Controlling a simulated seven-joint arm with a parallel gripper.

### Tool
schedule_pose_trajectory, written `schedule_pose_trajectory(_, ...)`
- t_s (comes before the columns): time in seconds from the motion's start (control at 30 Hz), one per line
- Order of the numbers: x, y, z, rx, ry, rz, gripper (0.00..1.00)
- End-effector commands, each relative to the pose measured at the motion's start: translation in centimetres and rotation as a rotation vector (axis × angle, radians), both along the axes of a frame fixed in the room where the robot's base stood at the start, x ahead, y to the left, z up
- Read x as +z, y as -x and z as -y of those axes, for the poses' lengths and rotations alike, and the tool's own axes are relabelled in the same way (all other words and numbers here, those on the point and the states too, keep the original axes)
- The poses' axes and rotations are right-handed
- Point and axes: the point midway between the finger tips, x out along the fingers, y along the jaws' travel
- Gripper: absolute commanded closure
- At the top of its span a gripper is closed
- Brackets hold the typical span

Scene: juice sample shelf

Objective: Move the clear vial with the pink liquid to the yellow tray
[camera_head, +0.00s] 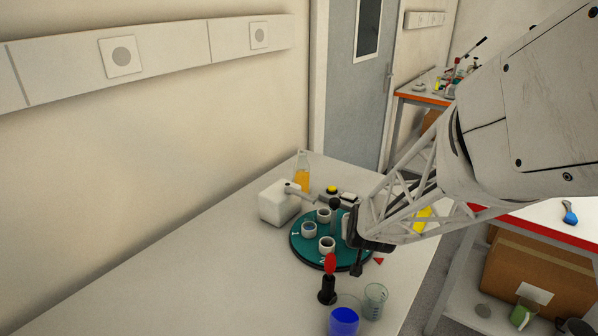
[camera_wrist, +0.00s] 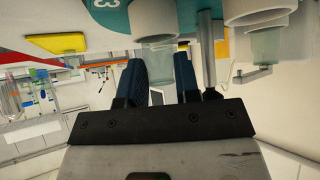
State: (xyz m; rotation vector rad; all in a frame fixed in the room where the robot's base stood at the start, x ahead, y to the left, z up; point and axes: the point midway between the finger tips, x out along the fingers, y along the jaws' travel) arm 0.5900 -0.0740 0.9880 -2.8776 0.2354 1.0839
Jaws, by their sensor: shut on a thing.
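My gripper (camera_wrist: 161,66) is closed around a clear vial (camera_wrist: 158,58), with one dark finger on each side of it in the wrist view. The vial is beside a white cup-shaped holder (camera_wrist: 155,20) at the teal round rack (camera_wrist: 106,14); I cannot tell whether it is still seated. No pink liquid is visible in it. In the head view my gripper (camera_head: 347,236) is at the right side of the teal rack (camera_head: 298,252), with the vial mostly hidden. A yellow flat piece (camera_head: 424,219), likely the yellow tray, shows partly behind my arm; it also appears in the wrist view (camera_wrist: 58,43).
A white box-like device (camera_head: 280,203) and a flask of orange liquid (camera_head: 302,178) stand behind the rack. A red-topped dark tool (camera_head: 328,285), a blue-liquid beaker (camera_head: 344,320) and a clear beaker (camera_head: 375,300) stand in front. The table's left part is clear.

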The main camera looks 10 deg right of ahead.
Motion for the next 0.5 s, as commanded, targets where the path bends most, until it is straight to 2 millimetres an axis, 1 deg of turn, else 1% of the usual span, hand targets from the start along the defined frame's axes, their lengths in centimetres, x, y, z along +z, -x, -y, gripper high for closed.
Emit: schedule_pose_trajectory(0.5,0.53,0.01,0.00,0.001,0.001,-0.001,1.00)
